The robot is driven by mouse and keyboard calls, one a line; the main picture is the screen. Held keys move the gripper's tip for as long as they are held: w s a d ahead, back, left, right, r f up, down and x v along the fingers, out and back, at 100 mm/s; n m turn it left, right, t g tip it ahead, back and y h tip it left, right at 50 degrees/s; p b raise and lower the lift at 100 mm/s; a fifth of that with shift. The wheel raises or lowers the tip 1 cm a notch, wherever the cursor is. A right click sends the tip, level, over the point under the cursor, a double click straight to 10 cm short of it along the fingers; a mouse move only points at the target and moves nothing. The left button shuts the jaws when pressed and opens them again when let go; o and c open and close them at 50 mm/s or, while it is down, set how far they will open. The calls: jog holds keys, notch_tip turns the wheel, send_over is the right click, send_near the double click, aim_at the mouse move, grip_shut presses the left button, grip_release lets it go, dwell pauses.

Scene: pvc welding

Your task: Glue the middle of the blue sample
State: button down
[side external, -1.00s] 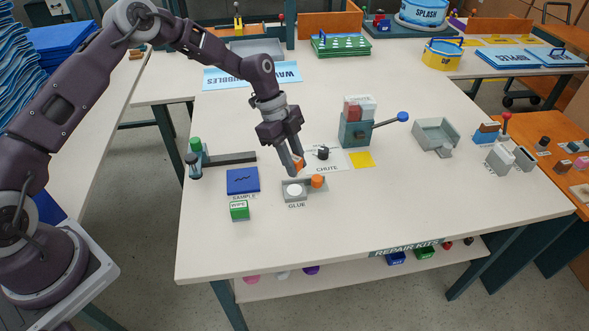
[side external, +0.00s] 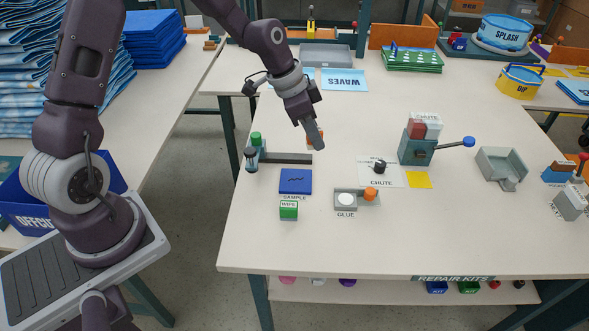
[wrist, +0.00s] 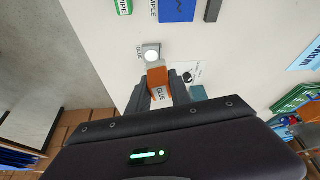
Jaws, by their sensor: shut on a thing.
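The blue sample (side external: 295,182) lies flat at the left of the table, above its SAMPLE label. Part of it shows at the top of the wrist view (wrist: 178,9). My gripper (side external: 317,143) is raised above the table, behind and right of the sample. The fingers hide much of the applicator in the side view. The grey glue tray (side external: 344,208) with a round white pad (side external: 346,199) sits in front of my gripper.
A green WIPE block (side external: 288,210) stands in front of the sample. A dark bar fixture (side external: 285,158) lies behind it. An orange piece (side external: 370,194) stands by the glue tray.

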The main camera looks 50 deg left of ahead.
jog(key=s+a+r+n+y, duration=0.2)
jog(key=s+a+r+n, duration=0.2)
jog(key=s+n, duration=0.15)
jog(key=shift+w+a+f+m+g+h, duration=0.35)
jog(key=shift+w+f+m, duration=1.15)
jog(key=shift+f, duration=2)
jog(key=shift+w+a+f+m+t+h, duration=0.1)
jog(key=shift+w+f+m+h, duration=0.5)
jog(key=shift+w+f+m, duration=1.95)
jog(key=shift+w+a+f+m+g+h, duration=0.2)
jog(key=shift+w+f+h, duration=0.45)
jog(key=shift+f, duration=3.85)
jog(key=shift+s+a, duration=0.1)
jog(key=shift+a, duration=0.3)
jog(key=shift+s+a+r, duration=0.45)
jog(key=shift+s+a, duration=0.3)
jog(key=shift+s, duration=0.05)
jog(key=shift+s+a, duration=1.3)
jog(key=shift+s, duration=0.05)
jog(key=shift+w+d, duration=2.4)
jog(key=shift+d, duration=0.1)
jog(key=shift+s+d, duration=0.25)
jog(key=shift+s, duration=0.35)
jog(key=shift+s+a, duration=2.4)
jog(key=shift+w+d, duration=2.45)
jog(key=shift+w+r, duration=0.15)
jog(key=shift+r, duration=0.15)
jog(key=shift+f, duration=0.1)
notch_tip(320, 180, up, 6)
